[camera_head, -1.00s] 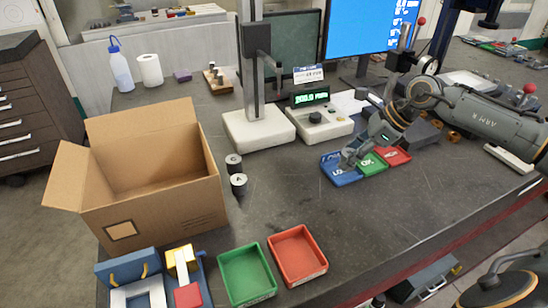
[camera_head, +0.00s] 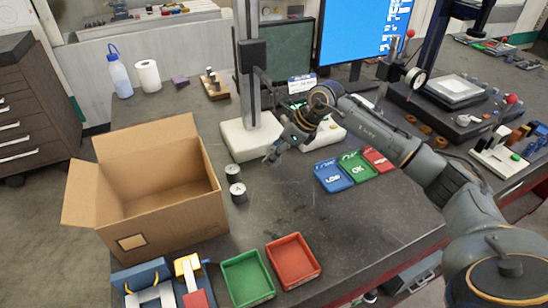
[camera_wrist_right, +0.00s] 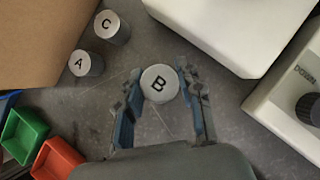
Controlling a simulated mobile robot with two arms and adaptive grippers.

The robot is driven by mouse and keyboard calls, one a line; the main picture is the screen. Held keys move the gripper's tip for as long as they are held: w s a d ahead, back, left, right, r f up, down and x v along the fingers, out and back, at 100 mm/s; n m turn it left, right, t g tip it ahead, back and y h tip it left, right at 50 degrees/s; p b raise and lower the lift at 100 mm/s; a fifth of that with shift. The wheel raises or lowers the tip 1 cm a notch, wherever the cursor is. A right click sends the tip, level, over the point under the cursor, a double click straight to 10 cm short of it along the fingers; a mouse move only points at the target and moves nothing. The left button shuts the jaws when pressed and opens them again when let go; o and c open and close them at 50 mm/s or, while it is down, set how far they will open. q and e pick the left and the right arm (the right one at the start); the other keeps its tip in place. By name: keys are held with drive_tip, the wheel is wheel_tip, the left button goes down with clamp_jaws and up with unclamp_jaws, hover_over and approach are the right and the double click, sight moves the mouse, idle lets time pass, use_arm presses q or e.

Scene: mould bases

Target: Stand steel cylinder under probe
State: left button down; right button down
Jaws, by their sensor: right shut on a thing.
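In the wrist view a steel cylinder marked B (camera_wrist_right: 159,84) sits between the two fingers of my right gripper (camera_wrist_right: 160,98), which is shut on it. In the head view my right gripper (camera_head: 275,155) is in front of the white base (camera_head: 240,141) of the probe stand; the cylinder is hidden or too small to make out there. The stand's dark column (camera_head: 246,25) carries the probe head (camera_head: 252,54) above the base. Cylinders A (camera_head: 238,193) and C (camera_head: 232,172) stand beside the cardboard box; they also show in the wrist view (camera_wrist_right: 86,64). My left gripper is not in view.
An open cardboard box (camera_head: 180,230) stands at left. Blue LOW (camera_head: 333,180), green OK (camera_head: 360,170) and red (camera_head: 378,160) trays lie right of the gripper. Green (camera_head: 247,290) and red (camera_head: 293,272) bins are at the front. Bare table lies between.

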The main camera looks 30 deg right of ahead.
sight(275, 163)
wheel_tip(275, 163, down, 3)
drive_tip(key=shift+r+p, duration=0.15)
drive_tip(key=shift+p, duration=0.65)
drive_tip(key=shift+f, duration=0.35)
drive_tip(key=shift+f, duration=0.1)
drive_tip(key=c, duration=1.3)
unclamp_jaws()
drive_tip(key=shift+f, duration=0.15)
drive_tip(key=o, duration=0.4)
drive_tip(key=shift+s, duration=0.1)
drive_tip(key=shift+o, duration=0.2)
